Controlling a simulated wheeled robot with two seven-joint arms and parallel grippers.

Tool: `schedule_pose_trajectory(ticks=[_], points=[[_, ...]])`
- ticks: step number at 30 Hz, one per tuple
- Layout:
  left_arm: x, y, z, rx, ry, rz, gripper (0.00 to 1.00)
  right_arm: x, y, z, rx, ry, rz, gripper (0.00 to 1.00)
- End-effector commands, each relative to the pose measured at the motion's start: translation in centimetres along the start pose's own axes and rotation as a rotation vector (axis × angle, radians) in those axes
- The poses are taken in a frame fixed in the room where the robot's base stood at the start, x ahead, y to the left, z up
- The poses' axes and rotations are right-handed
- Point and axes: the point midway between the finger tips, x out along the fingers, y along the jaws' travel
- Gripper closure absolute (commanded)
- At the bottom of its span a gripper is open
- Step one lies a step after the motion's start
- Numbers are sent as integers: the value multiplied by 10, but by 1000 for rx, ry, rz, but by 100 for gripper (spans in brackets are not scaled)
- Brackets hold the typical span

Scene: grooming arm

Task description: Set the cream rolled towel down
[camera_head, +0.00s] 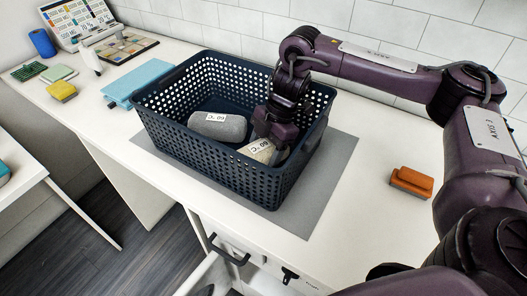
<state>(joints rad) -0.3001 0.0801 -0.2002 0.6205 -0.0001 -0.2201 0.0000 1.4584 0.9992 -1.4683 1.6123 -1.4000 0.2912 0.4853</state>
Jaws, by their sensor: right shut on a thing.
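A cream rolled towel (259,149) with a "60 °C" label is inside the dark blue perforated basket (190,167), towards its right end. My right gripper (275,140) reaches down into the basket from above and is shut on the cream towel. The fingers hide part of the towel, and I cannot tell whether it touches the basket floor. A grey rolled towel (214,128), also labelled, lies in the basket to the left of the cream one. My left gripper is out of view.
The basket stands on a grey mat (327,188) on the white counter. An orange brush (412,181) lies to the right. A light blue folded cloth (140,80) is left of the basket. Below the counter, a drawer (215,272) stands open.

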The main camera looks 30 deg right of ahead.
Motion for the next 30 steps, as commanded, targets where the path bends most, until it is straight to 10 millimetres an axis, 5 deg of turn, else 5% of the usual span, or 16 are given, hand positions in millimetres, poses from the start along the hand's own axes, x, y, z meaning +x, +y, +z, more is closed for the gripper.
schedule_pose_trajectory(ticks=[1,2,7,19,30], points=[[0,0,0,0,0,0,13,1,0,0,0,0,0,65],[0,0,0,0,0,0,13,2,0,1,0,0,0,37],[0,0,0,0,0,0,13,1,0,0,0,0,0,17],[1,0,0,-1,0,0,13,-9,1,0,0,-1,2,17],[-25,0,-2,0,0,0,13,-86,1,-2,0,-2,5,17]])
